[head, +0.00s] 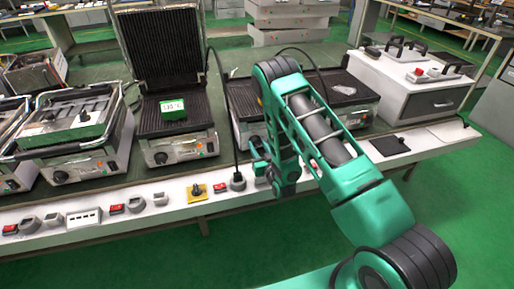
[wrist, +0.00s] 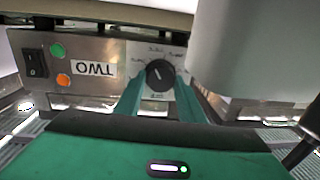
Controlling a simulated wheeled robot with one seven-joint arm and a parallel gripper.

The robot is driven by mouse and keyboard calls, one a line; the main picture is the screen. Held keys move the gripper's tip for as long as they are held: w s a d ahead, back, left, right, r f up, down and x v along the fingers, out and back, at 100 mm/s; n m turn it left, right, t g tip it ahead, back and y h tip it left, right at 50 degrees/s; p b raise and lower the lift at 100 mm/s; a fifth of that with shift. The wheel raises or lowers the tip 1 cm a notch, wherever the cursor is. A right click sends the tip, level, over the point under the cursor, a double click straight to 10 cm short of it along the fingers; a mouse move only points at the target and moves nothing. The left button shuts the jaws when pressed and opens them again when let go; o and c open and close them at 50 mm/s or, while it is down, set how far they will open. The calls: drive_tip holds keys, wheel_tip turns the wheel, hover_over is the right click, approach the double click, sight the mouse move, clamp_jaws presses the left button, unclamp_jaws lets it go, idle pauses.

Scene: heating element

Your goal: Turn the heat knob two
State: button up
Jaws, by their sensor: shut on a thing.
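The heat knob two (wrist: 160,74) is a round black dial with a pale pointer line, on a metal front panel. A white label reading TWO (wrist: 94,68) appears upside down beside it in the wrist view. My gripper (wrist: 158,86) has its two green fingers on either side of the knob, shut on it. In the head view my gripper (head: 283,182) is at the front of the bench. There my arm hides the knob.
A black switch (wrist: 34,63) with green and orange lights is left of the label. In the head view an open grill (head: 162,70) and a closed grill (head: 75,115) stand left of my arm, and a white drawer unit (head: 415,85) right. A cable hangs near my gripper.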

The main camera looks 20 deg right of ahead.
drive_tip(key=shift+n, duration=0.5)
drive_tip(key=o, duration=1)
drive_tip(key=shift+o, duration=0.2)
drive_tip(key=s, duration=1)
drive_tip(key=shift+s+d+r, duration=0.1)
drive_tip(key=shift+s+d, duration=0.25)
drive_tip(key=shift+d, duration=0.05)
